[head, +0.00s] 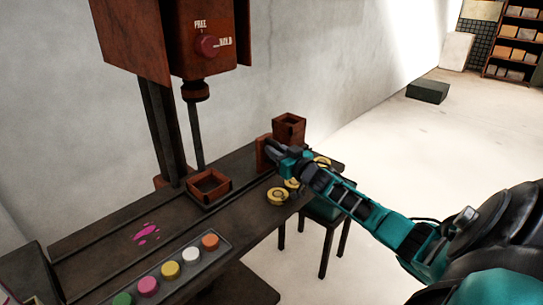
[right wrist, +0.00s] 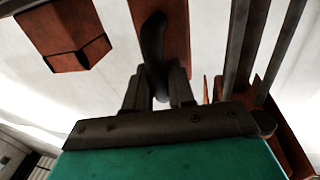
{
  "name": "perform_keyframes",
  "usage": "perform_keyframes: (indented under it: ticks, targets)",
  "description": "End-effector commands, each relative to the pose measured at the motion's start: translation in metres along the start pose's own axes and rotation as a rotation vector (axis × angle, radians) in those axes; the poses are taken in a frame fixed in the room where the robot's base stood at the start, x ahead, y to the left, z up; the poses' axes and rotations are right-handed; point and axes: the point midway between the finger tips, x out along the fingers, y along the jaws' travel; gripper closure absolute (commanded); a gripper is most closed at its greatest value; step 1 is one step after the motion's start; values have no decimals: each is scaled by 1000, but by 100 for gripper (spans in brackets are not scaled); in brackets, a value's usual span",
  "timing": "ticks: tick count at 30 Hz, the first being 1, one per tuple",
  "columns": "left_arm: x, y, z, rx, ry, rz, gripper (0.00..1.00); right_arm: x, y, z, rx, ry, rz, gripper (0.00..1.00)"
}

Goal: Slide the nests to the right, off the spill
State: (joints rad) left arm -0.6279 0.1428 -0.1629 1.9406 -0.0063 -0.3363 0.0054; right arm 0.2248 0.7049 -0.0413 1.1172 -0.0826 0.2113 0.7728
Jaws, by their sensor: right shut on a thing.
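A low square open brown frame (head: 209,187), possibly one of the nests, sits on the dark table (head: 110,222) under the stirrer. A taller brown open box (head: 289,128) stands near the table's far right end. A pink spill (head: 146,233) lies left of both, and neither touches it. My right gripper (head: 270,150) is beside a brown upright block (head: 262,152), left of the taller box. In the right wrist view, my right gripper (right wrist: 157,92) is shut on a dark curved handle (right wrist: 153,45) before a brown panel (right wrist: 178,22). My left gripper is out of view.
A brown stirrer housing (head: 205,62) with a red knob hangs above the table. A tray of coloured round pieces (head: 168,271) lies along the front edge. Yellow round pieces (head: 277,195) lie near the right end. A dark stool (head: 322,212) stands below.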

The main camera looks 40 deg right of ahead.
Motion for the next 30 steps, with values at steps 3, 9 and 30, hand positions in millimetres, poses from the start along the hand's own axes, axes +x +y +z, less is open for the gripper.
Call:
perform_keyframes:
  ticks: [3,9,30]
  targets:
    - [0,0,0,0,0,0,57,0,5,-2,-1,-1,10,100]
    - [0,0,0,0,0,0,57,0,6,-2,-2,-1,13,73]
    - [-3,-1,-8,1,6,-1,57,-25,3,-1,-2,-4,6,58]
